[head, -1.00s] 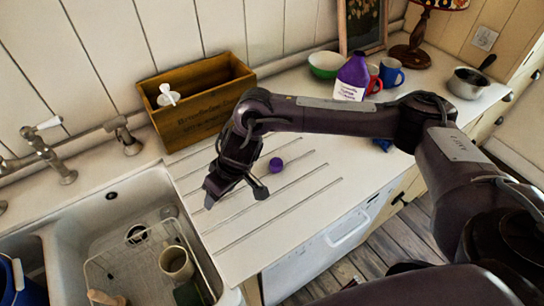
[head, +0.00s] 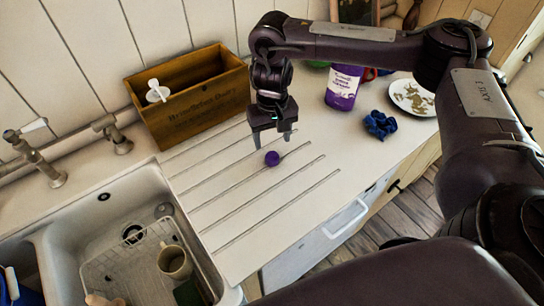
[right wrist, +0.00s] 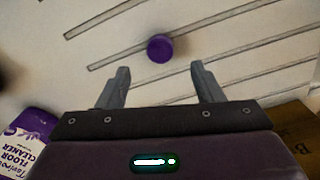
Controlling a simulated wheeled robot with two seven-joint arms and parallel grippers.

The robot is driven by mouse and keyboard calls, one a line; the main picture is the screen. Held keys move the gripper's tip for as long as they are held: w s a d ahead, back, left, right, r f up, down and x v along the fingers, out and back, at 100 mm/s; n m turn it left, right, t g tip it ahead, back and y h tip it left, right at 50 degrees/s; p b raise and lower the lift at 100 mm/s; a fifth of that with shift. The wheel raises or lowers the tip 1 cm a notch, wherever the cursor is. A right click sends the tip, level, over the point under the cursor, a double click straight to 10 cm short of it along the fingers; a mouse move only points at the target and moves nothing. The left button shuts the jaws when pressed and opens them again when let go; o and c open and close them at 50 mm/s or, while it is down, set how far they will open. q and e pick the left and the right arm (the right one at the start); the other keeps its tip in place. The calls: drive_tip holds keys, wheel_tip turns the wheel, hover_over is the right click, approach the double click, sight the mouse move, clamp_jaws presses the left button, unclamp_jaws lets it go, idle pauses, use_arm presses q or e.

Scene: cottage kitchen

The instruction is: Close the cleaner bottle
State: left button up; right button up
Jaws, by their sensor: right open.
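The purple cap (head: 272,158) lies on the grooved white drainboard (head: 225,200). It also shows in the right wrist view (right wrist: 160,48), just beyond and between my fingertips. My right gripper (head: 272,143) is open and empty, pointing down close above the cap. The purple floor cleaner bottle (head: 342,88) stands upright to the right on the counter. Its top is hidden behind my right arm. Part of its label shows at the lower left of the right wrist view (right wrist: 25,140). My left gripper is not in view.
A wooden box (head: 190,115) stands behind the drainboard against the wall. A blue scrunched cloth (head: 380,124) and a patterned plate (head: 412,97) lie right of the bottle. The sink (head: 95,225) with a rack and a mug (head: 174,262) is at left. The drainboard around the cap is clear.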

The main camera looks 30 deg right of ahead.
sight(272, 156)
drive_tip(key=shift+f, duration=1.05)
drive_tip(key=shift+w+f+b, duration=0.1)
drive_tip(key=shift+f+b, duration=0.65)
drive_tip(key=shift+f, duration=1.9)
drive_tip(key=shift+r, duration=0.1)
drive_tip(key=c, duration=1.1)
